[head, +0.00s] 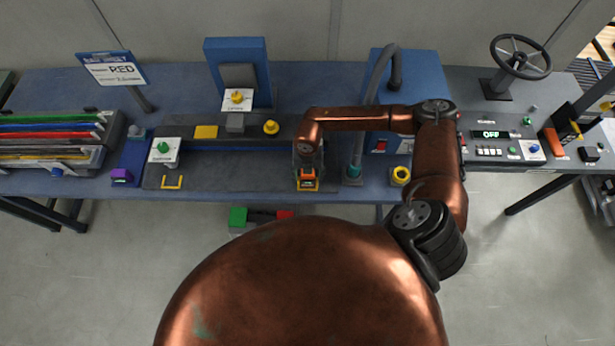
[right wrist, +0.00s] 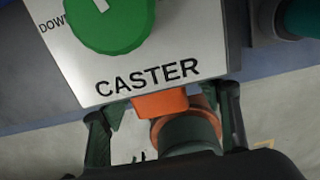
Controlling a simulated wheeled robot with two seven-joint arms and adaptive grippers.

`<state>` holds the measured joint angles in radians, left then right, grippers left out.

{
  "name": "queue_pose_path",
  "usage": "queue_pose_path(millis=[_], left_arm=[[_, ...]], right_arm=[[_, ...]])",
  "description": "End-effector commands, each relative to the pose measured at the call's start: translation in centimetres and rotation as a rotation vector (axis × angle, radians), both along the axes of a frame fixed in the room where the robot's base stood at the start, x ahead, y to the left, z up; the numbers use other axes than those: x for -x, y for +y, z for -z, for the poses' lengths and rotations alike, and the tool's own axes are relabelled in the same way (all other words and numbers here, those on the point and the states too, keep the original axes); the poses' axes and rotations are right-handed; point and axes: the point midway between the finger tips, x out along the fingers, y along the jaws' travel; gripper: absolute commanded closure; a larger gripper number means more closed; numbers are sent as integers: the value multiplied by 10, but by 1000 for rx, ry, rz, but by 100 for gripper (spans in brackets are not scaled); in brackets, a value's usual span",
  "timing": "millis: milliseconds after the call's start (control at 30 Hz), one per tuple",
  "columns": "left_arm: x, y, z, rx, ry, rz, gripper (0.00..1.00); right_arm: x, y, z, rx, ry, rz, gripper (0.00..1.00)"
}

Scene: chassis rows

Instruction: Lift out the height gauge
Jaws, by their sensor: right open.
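My right gripper (head: 307,165) points down over the front of the dark fixture on the bench. In the right wrist view it is open (right wrist: 168,112), with one finger on each side of an orange block (right wrist: 160,103). The block also shows below the gripper in the head view (head: 308,173). Contact with the fingers cannot be told. A white plate marked CASTER with a green knob (right wrist: 105,22) lies just beyond the fingers. Which thing is the height gauge is not clear; no label names it. My left gripper is not in view.
A teal-topped piece (head: 353,171) and a yellow ring (head: 400,175) stand right of the gripper. A white plate with a green knob (head: 164,150) is to the left. A blue stand (head: 236,55) rises behind. A control panel (head: 500,148) and handwheel (head: 520,56) are at right.

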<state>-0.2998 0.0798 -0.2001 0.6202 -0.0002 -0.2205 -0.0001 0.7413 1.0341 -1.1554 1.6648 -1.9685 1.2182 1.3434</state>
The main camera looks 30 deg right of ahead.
Motion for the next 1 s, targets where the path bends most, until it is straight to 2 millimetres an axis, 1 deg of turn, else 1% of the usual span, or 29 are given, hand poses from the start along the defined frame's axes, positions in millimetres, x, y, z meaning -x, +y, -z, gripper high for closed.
queue_pose_path(millis=[133,900,933,1000], left_arm=[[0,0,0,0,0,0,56],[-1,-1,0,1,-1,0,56],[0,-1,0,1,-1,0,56],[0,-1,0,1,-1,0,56]], right_arm=[[0,1,0,0,0,-1,42],[-1,1,-1,-1,-1,-1,95],[-1,1,-1,-1,-1,-1,97],[-1,1,-1,-1,-1,-1,98]])
